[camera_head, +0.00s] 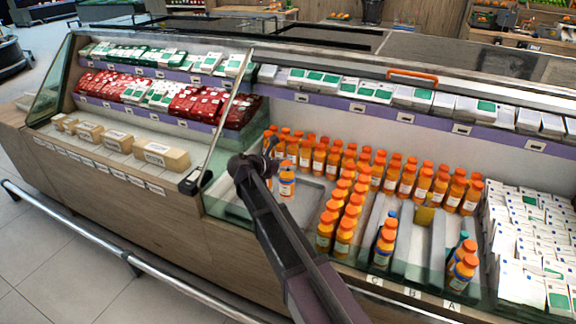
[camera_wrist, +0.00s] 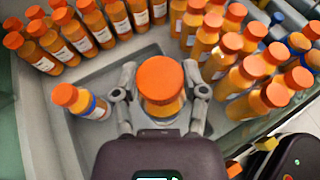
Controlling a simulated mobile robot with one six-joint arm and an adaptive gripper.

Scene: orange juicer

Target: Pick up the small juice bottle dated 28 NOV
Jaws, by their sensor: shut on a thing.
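My gripper (camera_wrist: 160,98) is shut on a small orange juice bottle (camera_wrist: 162,82). In the wrist view I see its orange cap from above, with one finger on each side. Its label and date are hidden there. A second small bottle (camera_wrist: 82,102) with a blue-edged label stands just left of the fingers. In the head view my gripper (camera_head: 272,160) is over the left part of the cooler. A small bottle with a blue and white label (camera_head: 287,184) shows just right of it; I cannot tell which of the two it is. No date is readable.
Dense rows of orange-capped bottles (camera_head: 345,215) stand to the right and behind. The grey tray floor (camera_wrist: 95,140) around the fingers is partly clear. A glass divider (camera_head: 222,115) rises left of my gripper. White cartons (camera_head: 525,240) fill the far right.

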